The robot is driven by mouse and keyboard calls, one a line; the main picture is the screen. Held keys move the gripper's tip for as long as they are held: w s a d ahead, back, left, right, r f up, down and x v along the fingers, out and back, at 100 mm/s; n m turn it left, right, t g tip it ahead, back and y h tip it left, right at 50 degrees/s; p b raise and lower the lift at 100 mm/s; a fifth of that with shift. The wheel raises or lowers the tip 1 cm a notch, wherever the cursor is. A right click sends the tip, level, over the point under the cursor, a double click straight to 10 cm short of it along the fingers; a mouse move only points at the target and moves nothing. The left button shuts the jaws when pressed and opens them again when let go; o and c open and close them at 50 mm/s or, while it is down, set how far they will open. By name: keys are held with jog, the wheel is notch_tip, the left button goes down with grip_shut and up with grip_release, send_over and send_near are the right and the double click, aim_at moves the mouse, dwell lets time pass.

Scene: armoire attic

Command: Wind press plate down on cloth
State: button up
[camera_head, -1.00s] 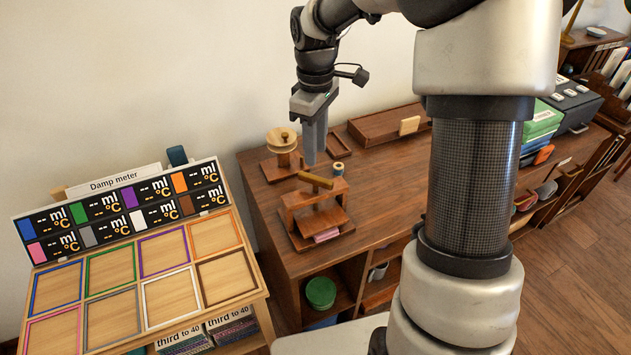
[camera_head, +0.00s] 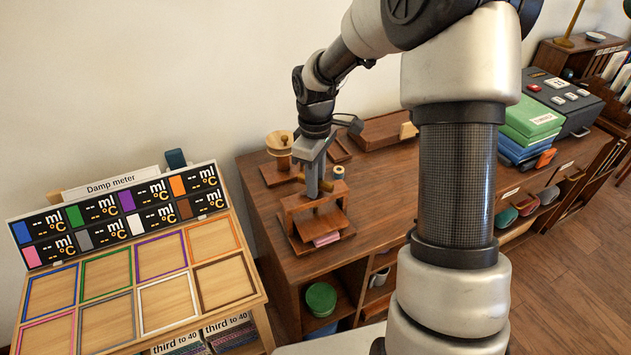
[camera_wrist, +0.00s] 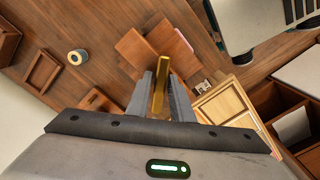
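The small wooden press (camera_head: 316,218) stands on the left end of the brown cabinet top. A pink folded cloth (camera_head: 326,239) shows at its front edge, partly under the plate. My gripper (camera_head: 312,192) points down over the top of the press. In the wrist view, the brass-coloured handle bar (camera_wrist: 160,88) lies between my two fingers (camera_wrist: 161,92), which appear closed against its sides. The screw under the handle is hidden. I cannot see how firmly the plate meets the cloth.
A wooden spool stand (camera_head: 279,143) is behind the press at left, with a small thread-like roll (camera_head: 338,172) at right. A shallow tray (camera_head: 380,131) lies at the back. The damp meter board (camera_head: 115,215) stands at left. Bare cabinet top (camera_head: 385,190) lies right of the press.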

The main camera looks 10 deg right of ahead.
grip_shut()
jog(key=shift+m, duration=0.3)
